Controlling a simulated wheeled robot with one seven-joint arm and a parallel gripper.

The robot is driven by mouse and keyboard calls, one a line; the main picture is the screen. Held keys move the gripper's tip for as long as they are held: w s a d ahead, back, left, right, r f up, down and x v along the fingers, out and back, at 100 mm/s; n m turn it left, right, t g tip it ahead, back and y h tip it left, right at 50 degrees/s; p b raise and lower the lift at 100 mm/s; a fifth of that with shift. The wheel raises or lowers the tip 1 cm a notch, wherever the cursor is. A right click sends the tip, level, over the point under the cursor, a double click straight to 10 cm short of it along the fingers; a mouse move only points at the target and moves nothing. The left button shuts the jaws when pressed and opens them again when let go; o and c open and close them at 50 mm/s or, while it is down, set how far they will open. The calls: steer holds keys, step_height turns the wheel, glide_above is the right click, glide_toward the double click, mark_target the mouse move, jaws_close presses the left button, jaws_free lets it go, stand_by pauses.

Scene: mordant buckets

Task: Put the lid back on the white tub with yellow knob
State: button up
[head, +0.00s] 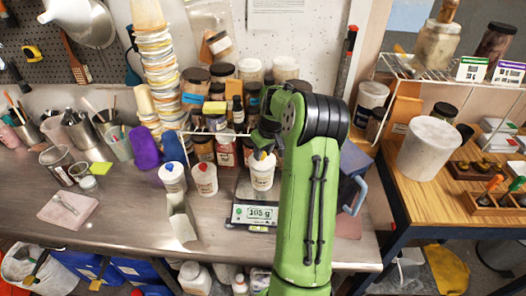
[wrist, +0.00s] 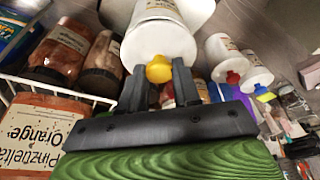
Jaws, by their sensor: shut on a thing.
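The white tub (head: 262,175) stands upright on the scale (head: 254,214) in the head view. It fills the upper middle of the wrist view (wrist: 158,42). My gripper (wrist: 160,75) is shut on the yellow knob (wrist: 159,69) of the lid, with one dark finger on each side. In the head view my gripper (head: 263,154) is right over the tub, and its fingers hide most of the knob and the lid's top. The lid is at the tub's mouth; I cannot tell whether it is fully seated.
A white tub with a red knob (head: 205,180) and one with a blue knob (head: 172,178) stand left of the scale. Jars (head: 203,147) crowd a wire rack behind. A metal scoop (head: 181,218) lies in front; bare bench (head: 130,215) is further left.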

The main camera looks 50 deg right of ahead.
stand_by(0.4)
steer(key=o, duration=1.6)
steer(key=shift+r+p, duration=2.65)
steer(key=shift+r, duration=0.95)
steer(key=shift+f, duration=0.1)
jaws_close()
